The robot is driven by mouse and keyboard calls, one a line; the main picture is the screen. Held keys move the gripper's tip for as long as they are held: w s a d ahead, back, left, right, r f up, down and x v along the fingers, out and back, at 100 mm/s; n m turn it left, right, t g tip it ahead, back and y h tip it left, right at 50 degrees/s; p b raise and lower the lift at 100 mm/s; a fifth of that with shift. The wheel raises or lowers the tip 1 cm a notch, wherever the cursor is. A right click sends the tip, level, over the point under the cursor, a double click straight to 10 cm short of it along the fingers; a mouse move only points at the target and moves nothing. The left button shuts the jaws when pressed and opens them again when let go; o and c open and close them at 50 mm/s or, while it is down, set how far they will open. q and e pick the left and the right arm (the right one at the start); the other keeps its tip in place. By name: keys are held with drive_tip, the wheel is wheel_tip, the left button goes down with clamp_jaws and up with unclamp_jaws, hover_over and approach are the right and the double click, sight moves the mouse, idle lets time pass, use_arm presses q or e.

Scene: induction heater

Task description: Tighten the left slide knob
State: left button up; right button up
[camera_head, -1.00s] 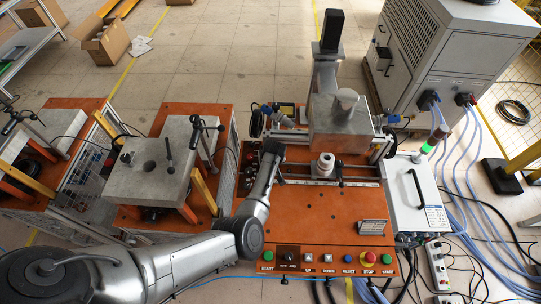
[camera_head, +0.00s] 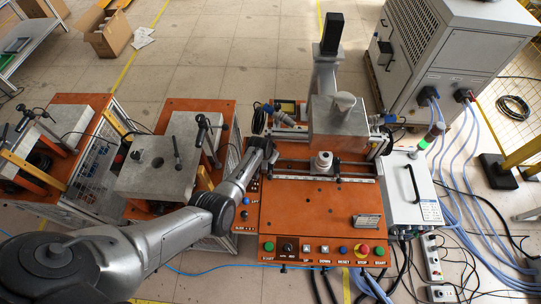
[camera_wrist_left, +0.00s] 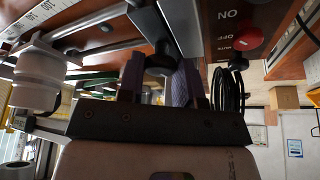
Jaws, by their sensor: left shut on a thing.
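My left gripper (camera_head: 268,149) is at the left end of the slide rail (camera_head: 325,178) on the orange machine. In the left wrist view its two purple fingers (camera_wrist_left: 158,82) stand on either side of a dark round knob (camera_wrist_left: 160,60), which I take as the left slide knob. The gripper is shut on this knob, beside a metal bar (camera_wrist_left: 182,25). In the head view the knob is hidden by my gripper and wrist. My right gripper is in neither view.
A white cylindrical piece (camera_head: 322,163) sits at the rail's middle and a grey block (camera_head: 338,115) stands behind it. Push buttons (camera_head: 325,249) line the front edge. A grey steel plate (camera_head: 150,178) on an orange stand is to the left. The orange tabletop (camera_head: 315,212) is largely clear.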

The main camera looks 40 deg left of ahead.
use_arm(q)
drive_tip(key=shift+m, duration=0.5)
drive_tip(key=o, duration=0.6)
drive_tip(key=shift+o, duration=0.2)
drive_tip(key=shift+s+r+p, duration=0.2)
drive_tip(key=shift+r+p, duration=0.2)
drive_tip(key=shift+r, duration=0.1)
drive_tip(key=p+v, duration=0.2)
drive_tip(key=v, duration=1)
drive_tip(key=shift+a+r, duration=0.3)
drive_tip(key=shift+r, duration=0.1)
